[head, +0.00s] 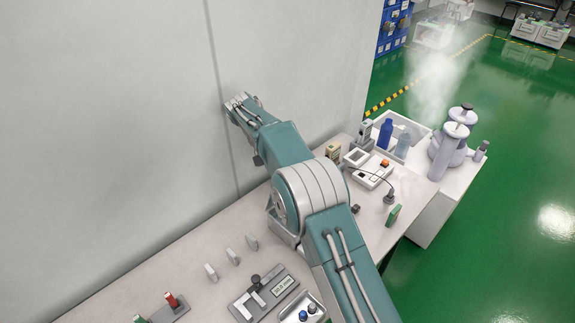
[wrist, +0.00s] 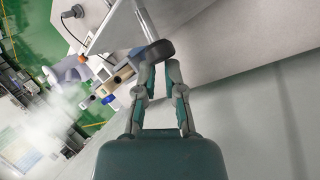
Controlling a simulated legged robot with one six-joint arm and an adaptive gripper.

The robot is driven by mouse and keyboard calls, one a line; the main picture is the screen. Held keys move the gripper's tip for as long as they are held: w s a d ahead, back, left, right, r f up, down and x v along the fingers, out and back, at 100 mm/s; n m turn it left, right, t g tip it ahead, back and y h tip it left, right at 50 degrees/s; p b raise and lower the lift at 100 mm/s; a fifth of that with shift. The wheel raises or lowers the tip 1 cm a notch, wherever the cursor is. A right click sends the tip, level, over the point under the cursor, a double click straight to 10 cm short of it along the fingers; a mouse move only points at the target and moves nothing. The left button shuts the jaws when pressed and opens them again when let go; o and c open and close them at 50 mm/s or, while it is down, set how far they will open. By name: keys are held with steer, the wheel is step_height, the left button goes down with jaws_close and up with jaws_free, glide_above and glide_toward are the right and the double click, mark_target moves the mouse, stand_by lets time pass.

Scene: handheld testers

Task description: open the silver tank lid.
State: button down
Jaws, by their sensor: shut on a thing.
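I cannot tell which the task means; both tops look in place. My gripper (head: 234,103) is far to their left, close to the grey wall. In the wrist view my gripper (wrist: 161,66) is shut on a dark grey rounded piece (wrist: 154,52) at its fingertips. This piece is not discernible in the head view.
A white crate (head: 404,122) with a blue bottle (head: 385,135) sits left of the tanks. White vapour (head: 430,72) hangs behind. Boxes and a white tester (head: 372,170) crowd the bench beside my arm. The wall (head: 120,120) bounds the left side.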

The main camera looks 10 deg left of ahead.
steer(key=shift+c, duration=2.3)
jaws_free()
steer(key=shift+s+a+f, duration=0.2)
steer(key=shift+s+a, duration=0.05)
steer(key=shift+a, duration=0.3)
steer(key=shift+s+a+f, duration=0.15)
steer(key=shift+s+a, duration=0.05)
steer(key=shift+a, duration=0.35)
step_height(320, 180, up, 10)
steer(key=d, duration=0.1)
steer(key=shift+w, duration=0.15)
